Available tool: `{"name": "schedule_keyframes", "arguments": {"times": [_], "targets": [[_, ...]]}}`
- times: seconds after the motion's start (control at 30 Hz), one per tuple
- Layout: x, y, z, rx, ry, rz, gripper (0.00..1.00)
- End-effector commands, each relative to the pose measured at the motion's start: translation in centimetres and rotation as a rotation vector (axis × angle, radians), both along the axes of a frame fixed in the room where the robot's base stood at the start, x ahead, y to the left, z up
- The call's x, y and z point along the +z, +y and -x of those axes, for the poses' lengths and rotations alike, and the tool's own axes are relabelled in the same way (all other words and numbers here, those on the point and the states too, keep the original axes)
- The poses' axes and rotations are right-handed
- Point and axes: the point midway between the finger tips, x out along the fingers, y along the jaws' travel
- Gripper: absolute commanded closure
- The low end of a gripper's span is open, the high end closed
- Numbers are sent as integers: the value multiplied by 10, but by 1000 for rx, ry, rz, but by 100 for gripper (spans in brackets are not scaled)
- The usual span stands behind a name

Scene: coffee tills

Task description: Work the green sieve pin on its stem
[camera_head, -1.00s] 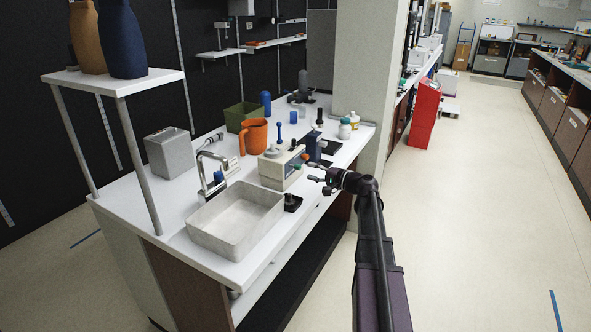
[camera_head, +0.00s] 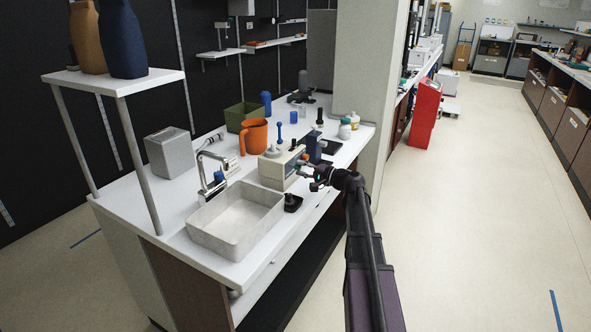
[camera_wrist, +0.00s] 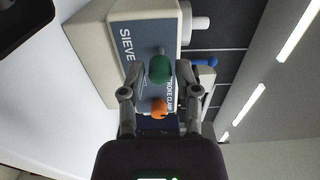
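The green sieve pin (camera_wrist: 160,68) is a rounded green knob on a short grey stem on the machine's dark label panel. Part of the word SIEVE shows beside it in the wrist view. An orange knob (camera_wrist: 158,109) sits near it, closer to my wrist. My gripper (camera_wrist: 161,76) is open, with one finger on each side of the green pin; a gap shows on both sides. In the head view my gripper (camera_head: 312,176) is at the front of the beige machine (camera_head: 272,171), where the green pin is too small to make out clearly.
A metal sink basin (camera_head: 225,222) and tap lie left of the machine. A black square item (camera_head: 292,203) sits at the counter's front edge. An orange jug (camera_head: 255,135), a green bin (camera_head: 240,116) and bottles stand behind. The aisle floor at right is clear.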

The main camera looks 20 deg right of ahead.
Motion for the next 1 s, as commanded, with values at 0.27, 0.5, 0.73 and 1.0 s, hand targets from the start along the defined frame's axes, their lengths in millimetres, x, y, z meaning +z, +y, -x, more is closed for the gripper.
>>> {"name": "schedule_keyframes", "arguments": {"times": [0.27, 0.5, 0.73, 1.0], "targets": [[0, 0, 0, 0, 0, 0, 100], [0, 1, -1, 0, 0, 0, 100], [0, 3, -4, 1, 0, 0, 100], [0, 5, -7, 1, 0, 0, 100]]}}
